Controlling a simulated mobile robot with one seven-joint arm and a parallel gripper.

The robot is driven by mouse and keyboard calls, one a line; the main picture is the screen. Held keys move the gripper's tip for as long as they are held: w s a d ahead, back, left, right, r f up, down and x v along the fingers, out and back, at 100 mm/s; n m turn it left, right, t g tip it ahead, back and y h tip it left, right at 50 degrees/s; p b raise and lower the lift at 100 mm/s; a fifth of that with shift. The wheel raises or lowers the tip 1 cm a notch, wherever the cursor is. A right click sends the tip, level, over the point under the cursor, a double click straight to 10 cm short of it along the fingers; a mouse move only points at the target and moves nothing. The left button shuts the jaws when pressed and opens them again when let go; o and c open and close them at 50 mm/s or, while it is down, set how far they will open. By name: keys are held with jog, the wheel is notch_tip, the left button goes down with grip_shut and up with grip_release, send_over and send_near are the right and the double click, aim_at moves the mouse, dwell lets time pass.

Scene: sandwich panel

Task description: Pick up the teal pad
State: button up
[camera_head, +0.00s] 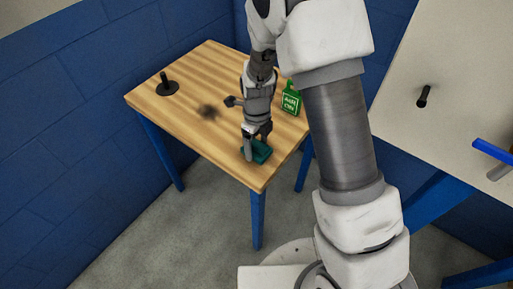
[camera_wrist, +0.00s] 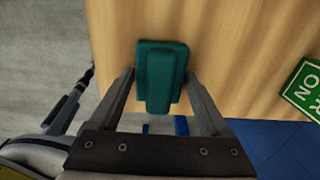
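The teal pad (camera_head: 259,152) lies on the wooden table (camera_head: 190,75) near its front corner. In the wrist view the teal pad (camera_wrist: 160,72) shows a flat base with a raised block along its middle. My gripper (camera_head: 256,150) is right over it, pointing down. I cannot tell how far the fingertips are above the table top.
A black stand (camera_head: 167,86) is at the table's left, with a dark smudge (camera_head: 208,111) nearby. A pale panel (camera_head: 440,75) with a black handle is at right. Blue walls enclose the table.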

aim_at(256, 142)
jog(key=c, duration=0.9)
jog(key=shift+r, duration=0.65)
notch_tip(256, 142, up, 3)
jog(key=shift+f+p, duration=0.2)
jog(key=shift+p, duration=0.3)
jog(key=s+d+r, duration=0.2)
jog(key=d, duration=0.1)
jog(key=s+d+r+p, duration=0.1)
jog(key=s+d+r, duration=0.1)
jog(key=d, duration=0.1)
jog(key=s+d+r, duration=0.2)
jog(key=d+r, duration=0.1)
jog(key=d, duration=0.1)
